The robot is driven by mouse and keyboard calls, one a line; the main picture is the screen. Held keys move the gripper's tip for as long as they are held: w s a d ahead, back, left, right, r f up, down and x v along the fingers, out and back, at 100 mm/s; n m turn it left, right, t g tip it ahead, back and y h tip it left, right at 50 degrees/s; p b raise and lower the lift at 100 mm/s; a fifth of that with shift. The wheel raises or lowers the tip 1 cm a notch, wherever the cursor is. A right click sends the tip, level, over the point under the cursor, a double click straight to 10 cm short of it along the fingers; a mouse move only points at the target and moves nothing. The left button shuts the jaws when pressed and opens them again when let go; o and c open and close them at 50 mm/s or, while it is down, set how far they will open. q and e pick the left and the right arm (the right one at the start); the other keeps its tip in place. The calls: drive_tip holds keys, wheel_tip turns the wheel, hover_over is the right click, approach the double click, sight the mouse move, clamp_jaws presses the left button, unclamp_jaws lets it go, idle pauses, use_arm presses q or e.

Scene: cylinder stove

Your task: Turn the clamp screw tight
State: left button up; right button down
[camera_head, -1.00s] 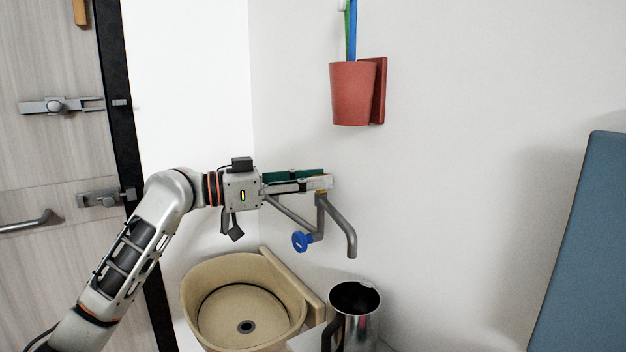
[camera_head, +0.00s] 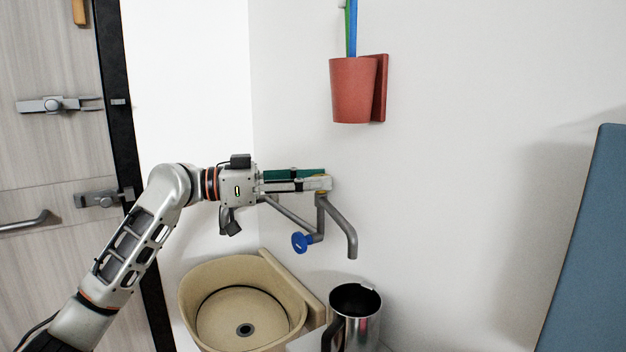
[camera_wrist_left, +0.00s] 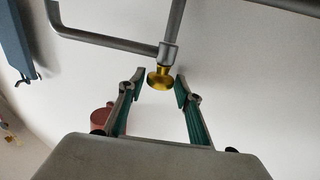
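A brass-coloured knob, apparently the clamp screw (camera_wrist_left: 160,79), sits at the end of a grey pipe joint in the left wrist view. In the head view it is mostly hidden behind the fingers. My left gripper (camera_wrist_left: 159,84) is open, with one fingertip on each side of the knob. In the head view my left gripper (camera_head: 326,182) reaches right, level, to the top of the grey pipework (camera_head: 340,226). My right gripper is not in view.
A blue valve handle (camera_head: 302,242) hangs just below the gripper. A beige basin (camera_head: 200,319) and a metal jug (camera_head: 361,331) stand underneath. A red cup (camera_head: 353,92) is on the wall above. A blue panel (camera_head: 590,240) stands at the right.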

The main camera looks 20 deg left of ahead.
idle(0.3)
use_arm(q)
drive_tip(key=v, duration=1.2)
idle(0.3)
